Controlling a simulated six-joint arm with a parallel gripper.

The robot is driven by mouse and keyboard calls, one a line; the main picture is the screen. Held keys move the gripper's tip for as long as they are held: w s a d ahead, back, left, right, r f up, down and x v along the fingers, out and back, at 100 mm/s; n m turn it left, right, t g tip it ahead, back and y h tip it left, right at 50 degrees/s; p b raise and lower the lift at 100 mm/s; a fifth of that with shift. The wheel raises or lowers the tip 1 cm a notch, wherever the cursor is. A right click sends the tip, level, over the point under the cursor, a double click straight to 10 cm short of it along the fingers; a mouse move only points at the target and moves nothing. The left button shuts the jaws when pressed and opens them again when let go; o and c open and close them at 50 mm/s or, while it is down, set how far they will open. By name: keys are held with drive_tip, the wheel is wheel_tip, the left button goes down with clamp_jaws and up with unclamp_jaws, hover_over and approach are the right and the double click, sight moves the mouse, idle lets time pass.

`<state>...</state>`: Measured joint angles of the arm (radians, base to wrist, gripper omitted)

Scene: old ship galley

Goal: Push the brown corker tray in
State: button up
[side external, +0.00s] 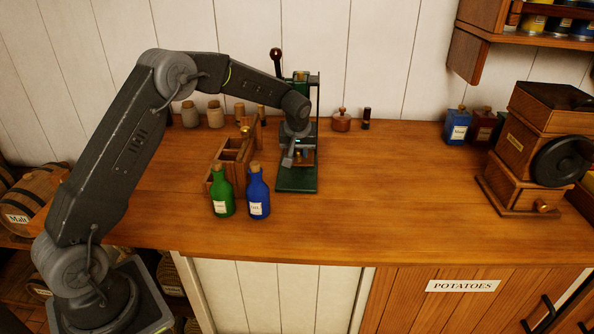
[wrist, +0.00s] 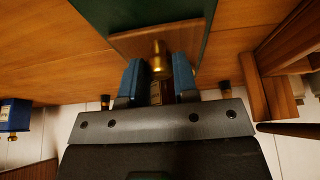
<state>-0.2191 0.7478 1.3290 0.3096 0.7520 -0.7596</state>
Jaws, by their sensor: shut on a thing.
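The green corker (side external: 297,180) stands on the counter, and part of its green body shows in the wrist view (wrist: 125,12). The brown tray (wrist: 185,38) lies against it, with a brass knob (wrist: 158,58) sticking out towards my gripper. My gripper (wrist: 158,70) has blue fingertips, one on each side of the knob, and is shut on it. In the side view my gripper (side external: 298,158) is low in front of the corker and hides most of the tray. A dark reddish shape (wrist: 160,92) shows between the fingers; I cannot tell what it is.
A green bottle (side external: 222,195) and a blue bottle (side external: 258,195) stand left of the corker base, near a wooden rack (side external: 232,160). A lidded brown jar (side external: 341,122) stands by the wall. A wooden grinder (side external: 535,150) is far right.

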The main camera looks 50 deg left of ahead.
drive_tip(key=o, duration=0.9)
drive_tip(key=shift+w, duration=0.1)
drive_tip(key=shift+r, duration=3.5)
